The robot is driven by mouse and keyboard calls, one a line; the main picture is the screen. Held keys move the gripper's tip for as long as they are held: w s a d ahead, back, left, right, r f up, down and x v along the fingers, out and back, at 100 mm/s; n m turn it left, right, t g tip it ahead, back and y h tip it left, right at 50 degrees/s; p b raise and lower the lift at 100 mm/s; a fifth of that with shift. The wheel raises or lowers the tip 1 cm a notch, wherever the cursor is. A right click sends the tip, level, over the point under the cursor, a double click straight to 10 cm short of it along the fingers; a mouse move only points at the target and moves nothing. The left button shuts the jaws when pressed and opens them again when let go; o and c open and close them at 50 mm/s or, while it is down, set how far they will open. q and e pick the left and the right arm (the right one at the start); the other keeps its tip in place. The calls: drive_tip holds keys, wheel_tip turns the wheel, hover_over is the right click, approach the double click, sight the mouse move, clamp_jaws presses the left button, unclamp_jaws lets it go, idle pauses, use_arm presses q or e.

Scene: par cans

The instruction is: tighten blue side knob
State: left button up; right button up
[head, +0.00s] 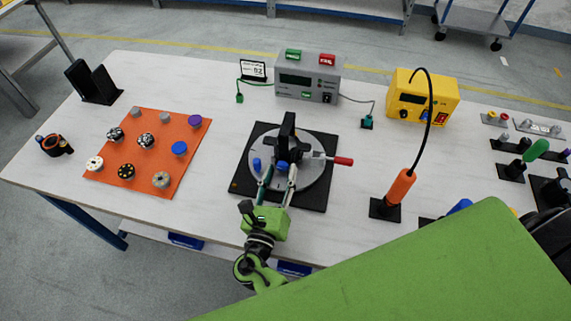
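A black fixture (289,138) stands upright on a round grey plate (316,171) over a black square base (243,184). A blue knob (282,165) shows on the fixture's near side, and another blue knob (257,164) sits to its left. I cannot tell which is the side knob. My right gripper (280,170) reaches in from the near table edge. Its two fingers are spread, with the first blue knob between them and the other outside the left finger. I see no clear contact. My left gripper is not in view.
A red-handled rod (342,161) sticks out right of the plate. An orange mat (135,178) with several knobs lies left. A grey instrument box (309,80) and yellow station (424,96) stand behind. An orange-handled tool (400,187) stands right. White table is clear between them.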

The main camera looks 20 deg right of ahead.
drive_tip(key=shift+r, duration=0.1)
drive_tip(key=shift+a, duration=0.1)
drive_tip(key=shift+c, duration=1)
clamp_jaws()
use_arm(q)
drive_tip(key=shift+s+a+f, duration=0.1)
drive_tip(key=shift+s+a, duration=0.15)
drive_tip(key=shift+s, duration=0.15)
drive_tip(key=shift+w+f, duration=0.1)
use_arm(e)
drive_tip(key=shift+m+b, duration=0.5)
drive_tip(key=shift+m, duration=0.6)
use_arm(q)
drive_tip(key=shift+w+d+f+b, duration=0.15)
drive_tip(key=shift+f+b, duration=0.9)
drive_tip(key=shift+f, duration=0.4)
use_arm(e)
drive_tip(key=shift+m, duration=2.3)
